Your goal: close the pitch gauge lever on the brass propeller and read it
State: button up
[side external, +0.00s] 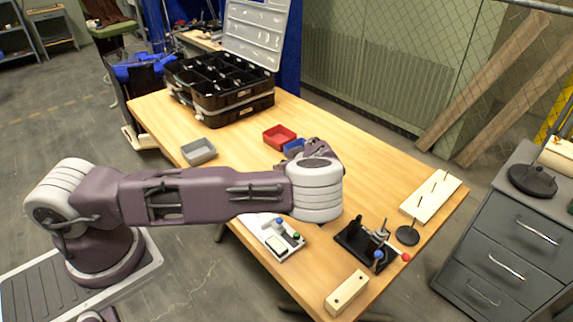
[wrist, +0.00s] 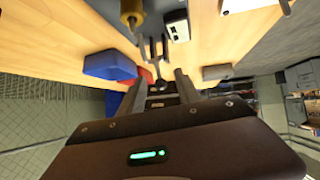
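The pitch gauge stand (side external: 356,246) is a black fixture near the table's front right edge. It carries upright grey metal parts and a blue knob (side external: 378,255). A lever with a red ball end (side external: 406,257) sticks out to its right. I cannot clearly make out the brass propeller on it. In the wrist view my gripper (wrist: 160,72) has its dark fingers apart, with nothing clearly held. A grey forked metal part (wrist: 154,48) shows just beyond them, and a brass-coloured cylinder (wrist: 131,10) lies farther off. In the side view my wrist hides the fingers.
A cream block (side external: 347,292), a black disc (side external: 407,236) and a pegged cream board (side external: 430,199) surround the gauge. Red (side external: 279,138), blue (side external: 293,147) and grey (side external: 199,152) bins stand farther back.

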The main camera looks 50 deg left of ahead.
jog(key=shift+d, duration=0.1)
jog(key=v, duration=0.7)
jog(key=shift+d+n, duration=0.15)
jog(key=shift+n, duration=0.15)
jog(key=c, duration=0.4)
jog(key=d+n+g, duration=0.1)
jog(key=d+n, duration=0.1)
jog(key=d+r+n+h, duration=0.1)
jog(key=n, duration=0.2)
jog(key=shift+d+g+h, duration=0.3)
jog(key=shift+d+g, duration=0.1)
grip_shut()
jog(key=a+f+n, duration=0.1)
jog(key=n, duration=0.1)
jog(key=s+a+f+n+g, duration=0.1)
jog(key=f+n, duration=0.1)
jog(key=a+f+n+h, duration=0.1)
jog(key=f, duration=0.1)
jog(key=shift+s+a+f+n+g, duration=0.1)
jog(key=shift+s+a+n+g, duration=0.2)
jog(key=shift+n, duration=0.1)
jog(key=shift+w+a+r, duration=0.2)
jog(key=shift+w+a, duration=0.6)
jog(key=shift+a, duration=0.3)
jog(key=shift+w+a, duration=0.35)
jog(key=shift+a, duration=0.1)
